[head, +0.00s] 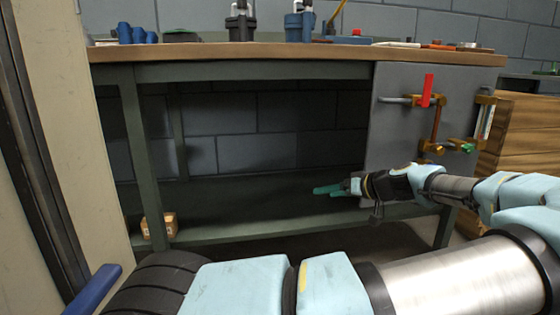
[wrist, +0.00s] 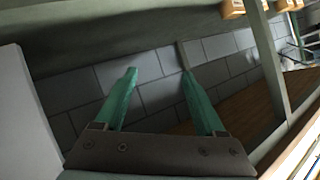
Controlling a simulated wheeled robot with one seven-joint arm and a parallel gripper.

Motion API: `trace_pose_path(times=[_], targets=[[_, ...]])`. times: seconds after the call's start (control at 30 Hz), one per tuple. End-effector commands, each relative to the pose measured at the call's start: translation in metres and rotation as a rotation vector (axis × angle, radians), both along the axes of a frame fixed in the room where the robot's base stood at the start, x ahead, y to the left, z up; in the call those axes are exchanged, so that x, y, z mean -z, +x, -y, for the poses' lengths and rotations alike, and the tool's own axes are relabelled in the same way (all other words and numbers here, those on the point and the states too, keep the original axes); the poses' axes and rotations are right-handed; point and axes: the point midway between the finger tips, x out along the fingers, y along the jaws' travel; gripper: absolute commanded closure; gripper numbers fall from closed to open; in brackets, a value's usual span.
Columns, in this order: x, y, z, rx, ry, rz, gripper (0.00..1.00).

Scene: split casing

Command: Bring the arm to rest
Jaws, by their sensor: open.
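My gripper (head: 330,190) shows in the head view in front of the workbench, at about the height of its lower shelf. Its two green fingers also show in the wrist view (wrist: 158,85), spread apart with nothing between them. My arm stretches across the lower right of the head view, bent so that its far part points left. The gripper looks empty and clear of the bench top.
A workbench (head: 240,51) with a wooden top holds blue parts and small tools. Clamps (head: 436,115) hang on its grey side panel (head: 385,135). A small cardboard box (head: 160,226) sits on the lower shelf (head: 240,210). Wooden drawers (head: 525,130) stand at right.

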Motion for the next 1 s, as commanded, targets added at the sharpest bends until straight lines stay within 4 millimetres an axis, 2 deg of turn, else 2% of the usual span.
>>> trace_pose_path(times=[0.03,0.1,0.2,0.33,0.43,0.57,0.67,0.8,1.0], targets=[[0.009,0.001,-0.038,-0.065,-0.025,-0.089,0.28],[0.027,-0.007,-0.079,-0.123,-0.055,-0.213,0.28],[0.047,-0.026,-0.124,-0.179,-0.112,-0.379,0.28],[0.060,-0.057,-0.162,-0.207,-0.214,-0.567,0.28],[0.061,-0.082,-0.178,-0.194,-0.304,-0.686,0.28],[0.049,-0.110,-0.187,-0.135,-0.423,-0.799,0.28],[0.031,-0.129,-0.190,-0.066,-0.506,-0.853,0.28],[-0.003,-0.150,-0.193,0.060,-0.593,-0.881,0.28],[-0.047,-0.171,-0.198,0.223,-0.628,-0.862,0.28]])
